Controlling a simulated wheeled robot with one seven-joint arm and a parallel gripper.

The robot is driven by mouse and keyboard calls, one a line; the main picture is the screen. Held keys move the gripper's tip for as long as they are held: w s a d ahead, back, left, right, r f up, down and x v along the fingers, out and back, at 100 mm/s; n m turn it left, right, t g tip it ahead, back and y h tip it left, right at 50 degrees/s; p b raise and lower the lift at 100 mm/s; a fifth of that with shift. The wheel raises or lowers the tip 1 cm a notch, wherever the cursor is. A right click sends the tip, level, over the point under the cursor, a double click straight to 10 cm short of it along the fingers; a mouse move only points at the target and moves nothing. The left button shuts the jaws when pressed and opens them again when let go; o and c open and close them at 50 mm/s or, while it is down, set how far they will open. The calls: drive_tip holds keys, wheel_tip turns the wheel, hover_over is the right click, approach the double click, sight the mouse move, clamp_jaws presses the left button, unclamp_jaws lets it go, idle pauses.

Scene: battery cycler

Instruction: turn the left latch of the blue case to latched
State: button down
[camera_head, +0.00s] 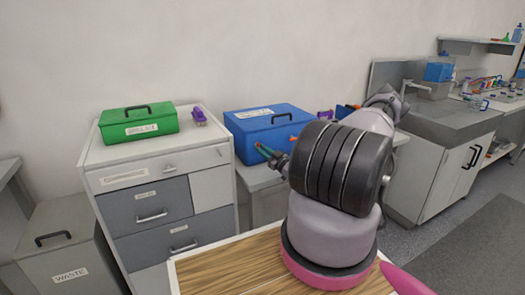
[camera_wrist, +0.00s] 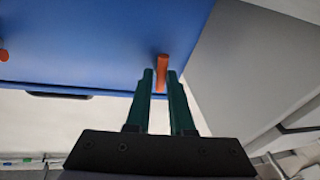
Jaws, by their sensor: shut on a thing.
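The blue case (camera_head: 262,132) stands on a grey cabinet top in the head view, its front towards me. It also fills the top of the wrist view (camera_wrist: 100,40). My gripper (camera_head: 264,152) reaches its front at the left. In the wrist view, my gripper's two green fingers (camera_wrist: 161,84) are closed around an orange latch (camera_wrist: 162,66), the left one, close to the case's edge. The latch's long side runs along the fingers in that picture. The other orange latch (camera_head: 292,138) shows on the front, and at the left of the wrist view (camera_wrist: 3,56).
A green case (camera_head: 138,127) and a purple item (camera_head: 199,117) sit on the drawer unit (camera_head: 165,160) to the left. A wooden-topped surface (camera_head: 225,270) is below my arm.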

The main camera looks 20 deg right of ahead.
drive_tip(key=shift+s+a+f+m, duration=0.1)
drive_tip(key=shift+a+m, duration=0.05)
drive_tip(key=shift+m, duration=0.5)
drive_tip(key=shift+a+f+m, duration=0.1)
drive_tip(key=shift+m, duration=0.55)
drive_tip(key=shift+h, duration=0.3)
drive_tip(key=c, duration=0.9)
unclamp_jaws()
drive_tip(key=shift+r, duration=0.1)
drive_tip(key=shift+o, duration=0.2)
drive_tip(key=shift+d, duration=0.1)
drive_tip(key=shift+s+d, duration=0.1)
drive_tip(key=shift+s, duration=0.05)
drive_tip(key=v, duration=1)
drive_tip(key=shift+s+f, duration=0.15)
drive_tip(key=shift+f, duration=0.2)
